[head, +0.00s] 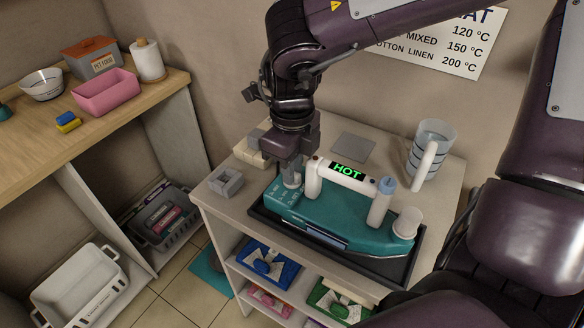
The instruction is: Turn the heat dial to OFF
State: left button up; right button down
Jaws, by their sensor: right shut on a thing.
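A large teal iron (330,222) with a white handle lies in a dark tray (262,214) on the cabinet top. A display (347,170) on the handle reads HOT in green. The pale heat dial (291,181) sits at the iron's left end, beside small white markings too fine to read. My right gripper (291,168) points down over this end, shut on the dial, and its fingers partly hide it. The dial's pointer setting cannot be made out. My left gripper is not in view.
A clear measuring jug (431,150) stands behind the iron at right. A grey square box (225,181) sits at the left edge, and a flat grey plate (353,147) lies behind. The wall sign (440,42) lists temperatures. Shelves below hold colored packets.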

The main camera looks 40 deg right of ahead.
jog(key=shift+n, duration=0.3)
jog(key=c, duration=1.4)
grip_release()
notch_tip(320, 180, up, 8)
jog(key=shift+f, duration=0.1)
